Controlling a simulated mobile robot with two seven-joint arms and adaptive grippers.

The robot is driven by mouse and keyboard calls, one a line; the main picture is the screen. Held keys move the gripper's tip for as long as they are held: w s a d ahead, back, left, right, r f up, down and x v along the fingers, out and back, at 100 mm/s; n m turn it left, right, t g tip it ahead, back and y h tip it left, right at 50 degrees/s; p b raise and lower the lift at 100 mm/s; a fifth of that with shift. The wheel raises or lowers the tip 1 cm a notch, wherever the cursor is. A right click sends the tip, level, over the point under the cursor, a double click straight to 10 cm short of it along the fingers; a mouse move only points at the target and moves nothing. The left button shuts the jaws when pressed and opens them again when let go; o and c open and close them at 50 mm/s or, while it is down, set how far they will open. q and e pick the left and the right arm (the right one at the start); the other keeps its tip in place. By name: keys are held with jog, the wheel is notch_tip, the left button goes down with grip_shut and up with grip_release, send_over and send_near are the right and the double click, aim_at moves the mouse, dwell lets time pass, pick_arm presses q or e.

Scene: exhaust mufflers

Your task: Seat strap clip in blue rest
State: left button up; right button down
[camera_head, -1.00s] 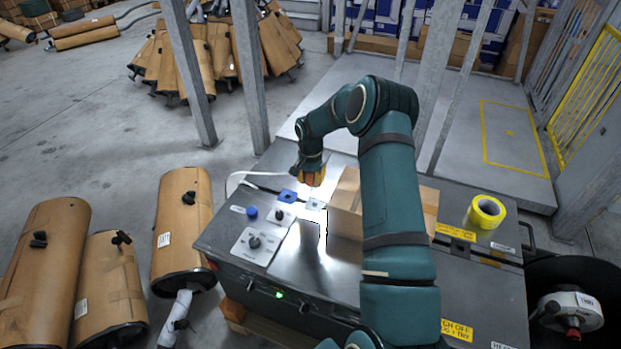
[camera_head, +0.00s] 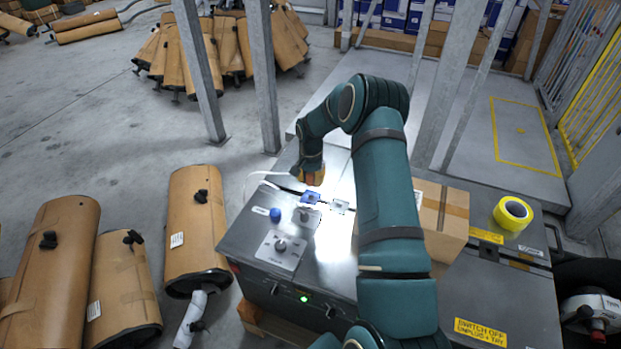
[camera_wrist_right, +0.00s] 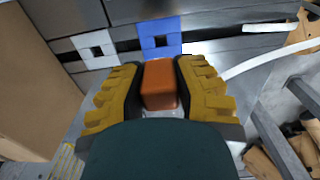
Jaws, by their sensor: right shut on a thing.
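My right gripper (camera_head: 311,179), with yellow ribbed fingers, is shut on the orange strap clip (camera_wrist_right: 159,84). In the right wrist view the clip sits between both fingers, and the blue rest (camera_wrist_right: 160,37) lies just beyond its far end. The blue rest is a square block with a dark square hole, and it also shows in the head view (camera_head: 311,197) just below the gripper in the picture. The clip appears apart from the rest, but its exact height above the console cannot be told. My left gripper is not in view.
A white strap (camera_head: 262,174) curves left of the gripper. A cardboard box (camera_head: 443,222) and yellow tape (camera_head: 513,213) stand on the console (camera_head: 335,258). Wrapped mufflers (camera_head: 196,228) stand at left.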

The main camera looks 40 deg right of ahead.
aim_at(311, 192)
jog(key=shift+f, duration=0.1)
jog(key=shift+f+b, duration=1.5)
jog(key=shift+f, duration=1.3)
jog(key=shift+b, duration=0.4)
jog(key=shift+f+b, duration=0.35)
jog(key=shift+f, duration=0.1)
dwell(0.4)
jog(key=c, duration=0.7)
grip_release()
jog(key=shift+c, duration=0.2)
jog(key=shift+r, duration=0.1)
notch_tip(311, 192, up, 12)
jog(key=shift+f, duration=0.1)
